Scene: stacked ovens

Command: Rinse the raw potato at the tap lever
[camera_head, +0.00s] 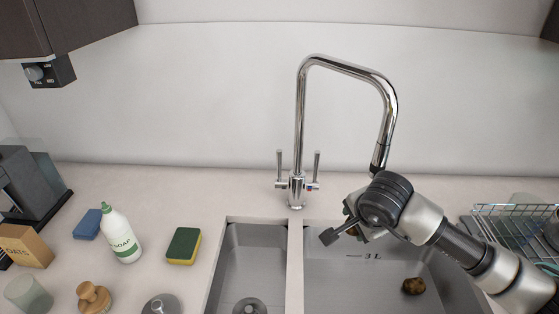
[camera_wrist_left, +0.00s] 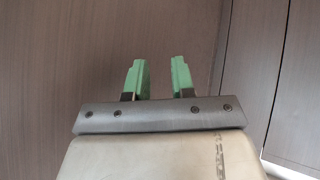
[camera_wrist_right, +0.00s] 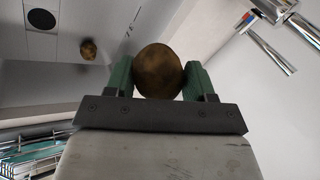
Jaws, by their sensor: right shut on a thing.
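My right gripper (camera_wrist_right: 160,80) is shut on a round brown potato (camera_wrist_right: 158,64), one green finger on each side, in the right wrist view. No water is seen running. My left gripper (camera_wrist_left: 160,80) is open and empty, facing dark wood panels.
A second potato (camera_head: 413,286) lies in the right basin (camera_head: 345,285). A wire dish rack (camera_head: 510,225) stands right of the sink. A soap bottle (camera_head: 122,235), a sponge (camera_head: 184,246) and a wooden brush (camera_head: 93,297) are on the counter to the left.

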